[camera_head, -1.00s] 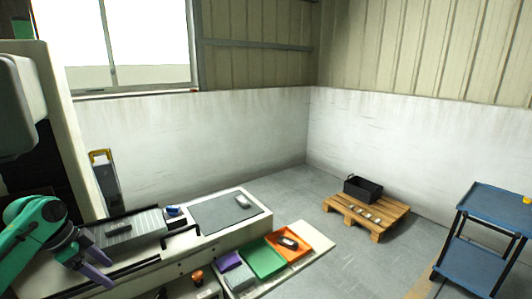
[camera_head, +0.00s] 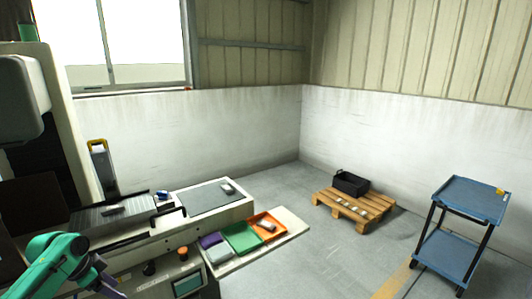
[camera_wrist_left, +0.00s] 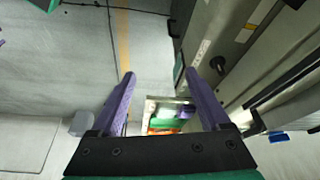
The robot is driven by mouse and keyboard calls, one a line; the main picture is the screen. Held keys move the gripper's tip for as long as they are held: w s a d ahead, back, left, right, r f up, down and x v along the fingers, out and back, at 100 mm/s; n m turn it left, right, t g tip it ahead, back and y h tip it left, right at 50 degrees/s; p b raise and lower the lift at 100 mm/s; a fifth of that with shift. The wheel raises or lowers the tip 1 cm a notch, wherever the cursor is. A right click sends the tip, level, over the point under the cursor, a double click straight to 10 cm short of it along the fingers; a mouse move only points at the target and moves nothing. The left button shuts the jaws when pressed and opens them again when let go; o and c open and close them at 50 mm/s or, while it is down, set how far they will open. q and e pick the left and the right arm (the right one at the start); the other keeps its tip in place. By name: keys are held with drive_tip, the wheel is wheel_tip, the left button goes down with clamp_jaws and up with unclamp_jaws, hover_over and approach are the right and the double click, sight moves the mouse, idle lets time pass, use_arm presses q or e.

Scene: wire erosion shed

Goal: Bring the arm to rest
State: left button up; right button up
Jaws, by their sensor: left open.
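My left arm, green and teal, comes in at the lower left of the head view, in front of the machine bed. My left gripper (camera_head: 105,284) has purple fingers and sits low near the bottom edge, partly cut off or hidden. In the left wrist view the gripper (camera_wrist_left: 160,78) shows two purple fingers spread apart with nothing between them. My right gripper is not in view.
The machine bed (camera_head: 140,226) holds a grey block (camera_head: 115,210). Beside it are a grey mat (camera_head: 203,200), a green tray (camera_head: 241,237) and an orange tray (camera_head: 256,219). A pallet (camera_head: 373,205) with a black crate (camera_head: 351,182) and a blue cart (camera_head: 470,197) stand on open floor.

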use_arm(q)
drive_tip(key=s+d+f+n+y, duration=0.15)
drive_tip(key=s+f, duration=0.25)
drive_tip(key=f, duration=0.6)
drive_tip(key=s+f+n+g+y, duration=0.15)
drive_tip(key=s+f, duration=0.35)
drive_tip(key=f, duration=0.5)
drive_tip(key=s+f+n+t, duration=0.15)
drive_tip(key=s+f, duration=0.25)
drive_tip(key=f, duration=0.6)
drive_tip(key=s+d+f, duration=0.4)
drive_tip(key=s+d, duration=0.1)
drive_tip(key=s, duration=0.4)
drive_tip(key=s+d+f+g, duration=0.1)
drive_tip(key=s+d+f, duration=0.4)
drive_tip(key=s, duration=0.4)
drive_tip(key=s+d+f+g, duration=0.1)
drive_tip(key=s+d+f, duration=0.4)
drive_tip(key=s, duration=0.5)
drive_tip(key=shift+d+n, duration=0.3)
drive_tip(key=shift+n, duration=0.05)
